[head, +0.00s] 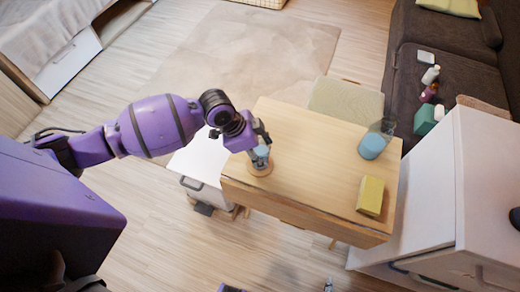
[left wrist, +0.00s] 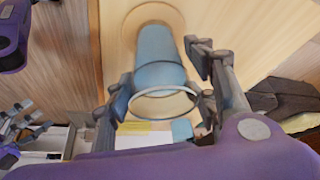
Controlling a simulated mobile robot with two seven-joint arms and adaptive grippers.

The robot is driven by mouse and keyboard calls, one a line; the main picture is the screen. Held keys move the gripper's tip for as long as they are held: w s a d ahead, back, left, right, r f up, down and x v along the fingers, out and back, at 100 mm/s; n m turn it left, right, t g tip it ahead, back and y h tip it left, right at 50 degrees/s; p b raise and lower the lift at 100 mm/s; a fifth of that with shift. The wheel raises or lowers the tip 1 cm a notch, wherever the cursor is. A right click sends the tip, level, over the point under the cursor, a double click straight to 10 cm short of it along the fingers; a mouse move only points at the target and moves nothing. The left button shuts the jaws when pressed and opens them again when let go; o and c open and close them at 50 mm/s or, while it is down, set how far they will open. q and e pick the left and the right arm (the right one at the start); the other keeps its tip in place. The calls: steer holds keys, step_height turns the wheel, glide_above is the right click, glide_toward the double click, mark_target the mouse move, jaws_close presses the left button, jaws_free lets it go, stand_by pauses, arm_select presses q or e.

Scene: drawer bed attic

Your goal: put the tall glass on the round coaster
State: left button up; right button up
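The tall glass (head: 261,152) is blue and stands upright over the round wooden coaster (head: 259,170) near the table's left corner. In the left wrist view the glass (left wrist: 158,60) has its rim toward the camera and its base within the coaster's outline (left wrist: 176,17). My left gripper (head: 260,146) has one finger on each side of the glass, close against it, and appears shut on it. Any small gap under the base is hard to see. My right gripper (left wrist: 25,120) shows at the left of the left wrist view, its fingers apart and empty.
A clear glass with blue in it (head: 371,147) stands at the table's right, with a yellow block (head: 370,196) nearer the front. The wooden table (head: 310,165) is clear in the middle. A white cabinet (head: 430,200) stands to the right and a chair (head: 346,100) behind.

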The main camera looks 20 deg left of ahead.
arm_select(q)
steer(key=shift+o, duration=0.9)
steer(key=shift+r, duration=0.15)
steer(key=p+v, duration=0.1)
steer(key=v, duration=1.1)
arm_select(e)
steer(key=shift+w+d+r, duration=0.1)
steer(key=shift+w+r, duration=0.05)
steer(key=shift+r, duration=0.45)
steer(key=shift+w, duration=0.25)
steer(key=shift+s, duration=0.3)
